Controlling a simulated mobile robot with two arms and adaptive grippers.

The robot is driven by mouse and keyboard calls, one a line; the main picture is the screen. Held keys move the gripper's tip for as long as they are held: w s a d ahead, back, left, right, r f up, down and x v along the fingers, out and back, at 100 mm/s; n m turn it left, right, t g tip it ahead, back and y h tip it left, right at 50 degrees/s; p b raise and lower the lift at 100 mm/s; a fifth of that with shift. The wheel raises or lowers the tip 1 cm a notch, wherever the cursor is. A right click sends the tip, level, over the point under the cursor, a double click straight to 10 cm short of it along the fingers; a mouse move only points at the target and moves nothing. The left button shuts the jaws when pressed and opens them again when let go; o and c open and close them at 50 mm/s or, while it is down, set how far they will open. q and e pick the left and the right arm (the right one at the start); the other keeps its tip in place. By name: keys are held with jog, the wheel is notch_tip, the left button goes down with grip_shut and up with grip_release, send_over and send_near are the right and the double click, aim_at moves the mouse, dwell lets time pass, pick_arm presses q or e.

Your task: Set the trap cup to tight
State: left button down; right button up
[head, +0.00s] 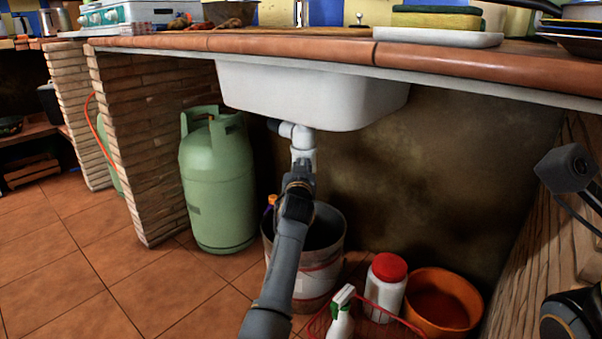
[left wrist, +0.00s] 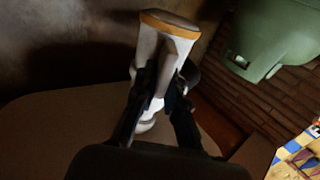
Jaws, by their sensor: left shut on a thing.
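The white drain trap (head: 304,150) hangs under the white sink basin (head: 310,95), with a side elbow at its upper left. My left gripper (head: 299,182) reaches up from below and is at the lower part of the trap, covering its lower end in the head view. In the left wrist view, the left gripper (left wrist: 158,85) has its dark fingers closed around the white trap cup (left wrist: 150,45), which has a pale end with an orange rim. Whether the cup is tight cannot be seen. My right gripper is not in view; only dark arm parts show at the right.
A green gas cylinder (head: 218,180) stands left of the trap. A bucket (head: 325,275) stands beneath it. A white jar with a red lid (head: 386,285), a spray bottle (head: 341,318) and an orange tub (head: 442,300) stand right of the bucket. A brick pillar (head: 150,150) is at left.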

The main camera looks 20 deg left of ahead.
pick_arm(q)
jog(key=shift+r, duration=0.1)
jog(key=c, duration=1.4)
grip_release()
jog(key=shift+d, duration=0.1)
notch_tip(320, 180, up, 10)
jog(key=shift+f, duration=0.1)
